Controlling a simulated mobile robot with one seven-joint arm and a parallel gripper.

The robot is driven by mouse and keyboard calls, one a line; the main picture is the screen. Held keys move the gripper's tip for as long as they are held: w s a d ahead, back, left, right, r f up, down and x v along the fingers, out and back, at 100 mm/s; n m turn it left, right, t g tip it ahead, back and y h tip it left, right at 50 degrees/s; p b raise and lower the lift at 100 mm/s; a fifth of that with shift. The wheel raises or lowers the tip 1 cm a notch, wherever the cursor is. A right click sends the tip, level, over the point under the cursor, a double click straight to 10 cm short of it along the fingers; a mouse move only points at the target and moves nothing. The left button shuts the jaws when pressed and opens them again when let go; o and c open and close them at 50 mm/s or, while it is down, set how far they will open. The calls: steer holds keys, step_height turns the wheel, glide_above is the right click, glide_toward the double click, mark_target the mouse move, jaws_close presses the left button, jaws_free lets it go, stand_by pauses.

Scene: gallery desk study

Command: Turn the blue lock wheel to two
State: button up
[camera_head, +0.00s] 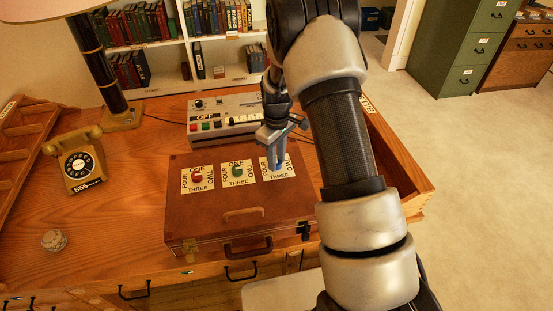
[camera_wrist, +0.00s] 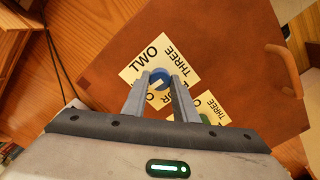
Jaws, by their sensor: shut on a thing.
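A brown case (camera_head: 225,215) lies on the wooden desk, with three lock wheels on its top. Each wheel sits on a white card with the words ONE, TWO, THREE and FOUR around it. The blue lock wheel (camera_wrist: 158,76) is the rightmost; its card (camera_head: 285,176) is partly hidden by my gripper in the head view. My gripper (camera_head: 278,165) comes down from above and is shut on the blue wheel. In the wrist view the fingers (camera_wrist: 160,88) stand on both sides of it. TWO and THREE read clearly there; which word the wheel points to cannot be told.
The red wheel (camera_head: 197,177) and green wheel (camera_head: 237,170) sit left of the blue one. A grey device with buttons (camera_head: 215,121) stands behind the case. A yellow telephone (camera_head: 80,160) and a lamp (camera_head: 105,75) stand left. The case handle (camera_head: 248,248) faces front.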

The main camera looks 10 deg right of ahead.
steer(key=m+b, duration=0.1)
steer(key=m, duration=0.3)
steer(key=m+b, duration=0.1)
steer(key=m, duration=0.3)
steer(key=shift+m, duration=0.3)
steer(key=m, duration=0.4)
steer(key=shift+b, duration=0.4)
steer(key=shift+m, duration=2.1)
steer(key=o, duration=1.1)
steer(key=shift+c, duration=0.2)
steer(key=shift+r, duration=0.1)
